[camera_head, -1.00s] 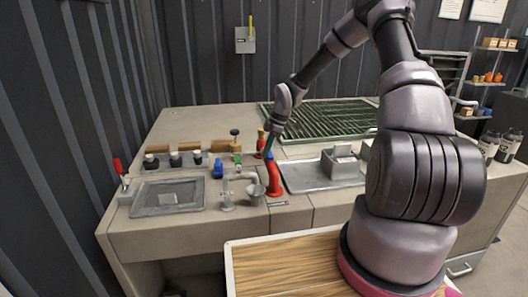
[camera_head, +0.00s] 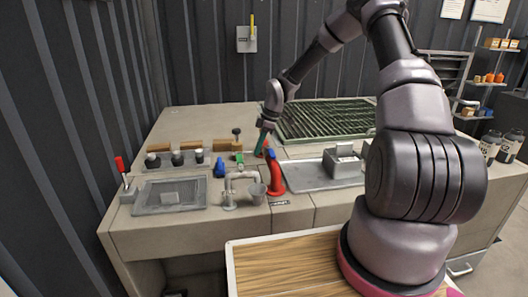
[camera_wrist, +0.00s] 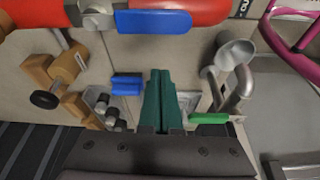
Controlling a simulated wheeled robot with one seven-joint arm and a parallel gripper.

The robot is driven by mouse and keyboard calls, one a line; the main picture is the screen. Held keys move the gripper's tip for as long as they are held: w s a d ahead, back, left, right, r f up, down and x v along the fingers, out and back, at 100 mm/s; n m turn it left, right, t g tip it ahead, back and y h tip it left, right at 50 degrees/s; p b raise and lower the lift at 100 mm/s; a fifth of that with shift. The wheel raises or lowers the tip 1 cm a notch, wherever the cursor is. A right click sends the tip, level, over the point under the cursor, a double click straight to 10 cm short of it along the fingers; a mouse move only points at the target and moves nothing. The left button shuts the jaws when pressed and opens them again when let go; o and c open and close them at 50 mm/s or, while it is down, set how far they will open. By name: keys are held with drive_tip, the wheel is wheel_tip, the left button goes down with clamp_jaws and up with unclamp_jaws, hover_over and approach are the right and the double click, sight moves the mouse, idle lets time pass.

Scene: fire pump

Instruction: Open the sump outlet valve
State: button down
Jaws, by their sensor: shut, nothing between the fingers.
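My gripper (camera_head: 262,150) is shut and empty, its green fingers pointing down over the counter; they also show in the wrist view (camera_wrist: 160,72). A red pipe (camera_head: 276,178) with a blue lever (camera_head: 271,155) stands just right of the fingers. In the wrist view the blue lever (camera_wrist: 153,21) lies beyond the fingertips, apart from them. A small blue handle (camera_head: 219,170) and a green handle (camera_head: 238,158) are to the left in the head view; in the wrist view they flank the fingers. No readable label shows which one is the sump outlet valve.
A grated basin (camera_head: 145,205) with a red-handled lever (camera_head: 120,165) is at left. A shallow metal tray (camera_head: 310,180) is at right, a green grate (camera_head: 325,120) behind.

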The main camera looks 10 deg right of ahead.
drive_tip(key=v, duration=0.8)
drive_tip(key=shift+d+r, duration=0.2)
drive_tip(key=shift+d, duration=0.05)
